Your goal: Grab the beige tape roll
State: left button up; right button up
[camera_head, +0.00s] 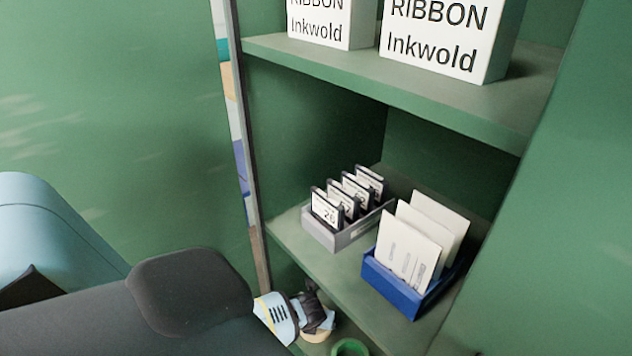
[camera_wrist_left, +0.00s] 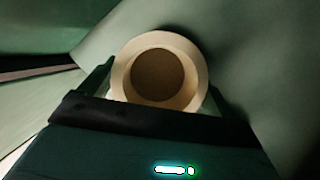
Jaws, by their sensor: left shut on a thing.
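The beige tape roll (camera_wrist_left: 200,70) sits between the fingers of my left gripper (camera_wrist_left: 160,90) in the left wrist view, with its round hole facing the camera. The fingers are shut on the roll's two sides. In the head view, my left gripper (camera_head: 318,310) is low in the cabinet, below the middle shelf, and the beige roll (camera_head: 316,334) shows partly beneath it. The gripper and arm hide the rest of the roll. My right gripper is not in view.
A green roll (camera_head: 350,347) lies right of my gripper at the picture's bottom edge. The middle shelf (camera_head: 300,248) above holds a grey tray (camera_head: 345,236) and a blue tray (camera_head: 405,290) of cards. Ribbon boxes (camera_head: 430,45) stand higher. The cabinet's left post (camera_head: 245,150) is close to my arm.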

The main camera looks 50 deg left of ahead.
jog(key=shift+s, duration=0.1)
pick_arm(q)
jog(key=shift+r, duration=0.15)
jog(key=shift+w+r, duration=0.15)
jog(key=shift+r, duration=0.55)
jog(key=shift+p+v, duration=0.65)
jog(key=shift+v, duration=0.5)
jog(key=s+d, duration=0.9)
jog(key=s, duration=0.5)
jog(key=shift+s+d+f+p, duration=0.2)
jog(key=shift+s+p, duration=0.05)
jog(key=shift+p, duration=0.2)
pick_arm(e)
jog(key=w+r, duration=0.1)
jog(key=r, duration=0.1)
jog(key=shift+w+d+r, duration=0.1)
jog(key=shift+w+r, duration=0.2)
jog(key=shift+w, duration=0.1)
